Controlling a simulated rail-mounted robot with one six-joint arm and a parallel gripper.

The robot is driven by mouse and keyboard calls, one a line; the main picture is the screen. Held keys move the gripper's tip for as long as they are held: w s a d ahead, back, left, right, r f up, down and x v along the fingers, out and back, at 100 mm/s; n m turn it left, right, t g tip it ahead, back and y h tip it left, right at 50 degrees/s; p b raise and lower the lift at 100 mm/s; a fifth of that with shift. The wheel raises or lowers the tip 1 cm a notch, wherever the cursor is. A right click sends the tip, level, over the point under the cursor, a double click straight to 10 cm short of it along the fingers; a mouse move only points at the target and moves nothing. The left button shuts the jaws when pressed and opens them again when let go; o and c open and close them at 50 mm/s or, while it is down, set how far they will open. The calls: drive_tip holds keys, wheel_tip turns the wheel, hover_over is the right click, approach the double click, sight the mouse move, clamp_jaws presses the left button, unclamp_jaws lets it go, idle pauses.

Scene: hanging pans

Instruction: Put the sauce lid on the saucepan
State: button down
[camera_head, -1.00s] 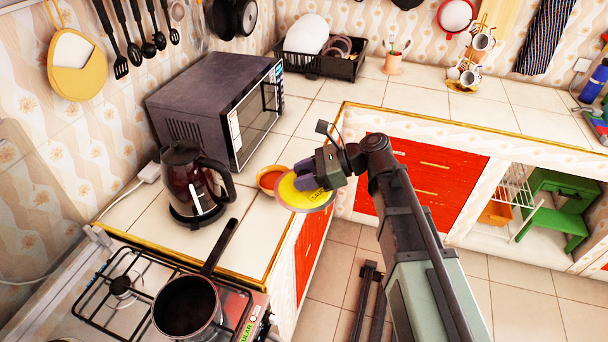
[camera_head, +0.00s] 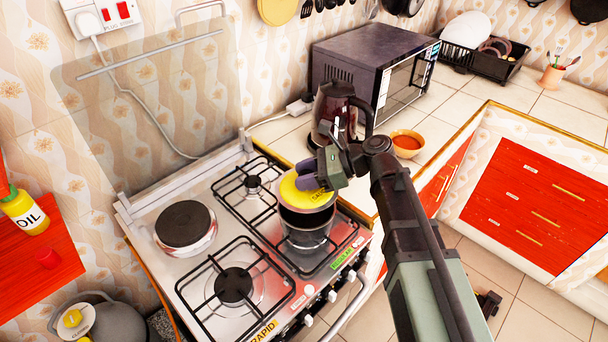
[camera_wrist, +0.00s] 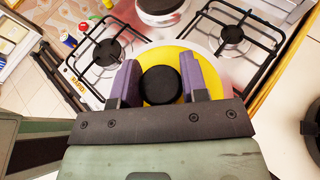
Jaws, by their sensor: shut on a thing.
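The sauce lid (camera_head: 298,195) is a yellow disc with a lighter rim and a dark knob. It also shows in the wrist view (camera_wrist: 190,62), with its black knob (camera_wrist: 160,85) between my purple fingers. My gripper (camera_head: 318,178) is shut on this knob. The dark saucepan (camera_head: 307,232) stands on the front right burner of the stove, directly below the lid in the head view. The lid covers most of the pan's mouth in this view. I cannot tell how big the gap between lid and rim is. In the wrist view the lid hides the pan.
The stove (camera_head: 205,270) has free burners and a round hot plate (camera_head: 185,224). A glass kettle (camera_head: 338,112) stands close behind my gripper. An orange bowl (camera_head: 407,143) is on the counter to the right, and a microwave (camera_head: 372,68) stands behind.

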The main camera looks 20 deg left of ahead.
drive_tip(key=shift+f+b, duration=2.65)
drive_tip(key=shift+f, duration=0.1)
drive_tip(key=shift+f+b, duration=0.4)
drive_tip(key=c, duration=0.6)
unclamp_jaws()
drive_tip(key=shift+o, duration=0.2)
drive_tip(key=p+v, duration=0.4)
drive_tip(key=v, duration=0.7)
drive_tip(key=s+d+f+n+t+h, duration=0.1)
drive_tip(key=s+d+f+n+h, duration=0.1)
drive_tip(key=d, duration=0.5)
drive_tip(key=s+d+f+n+t+h, duration=0.1)
drive_tip(key=s+d+f+n+h, duration=0.2)
drive_tip(key=d+n+h, duration=0.3)
drive_tip(key=s+d+f+n+t+h, duration=0.1)
drive_tip(key=s+d+f+n+h, duration=0.2)
drive_tip(key=d+f+n+h, duration=0.2)
drive_tip(key=d+n, duration=0.2)
drive_tip(key=d, duration=0.2)
drive_tip(key=shift+t, duration=0.3)
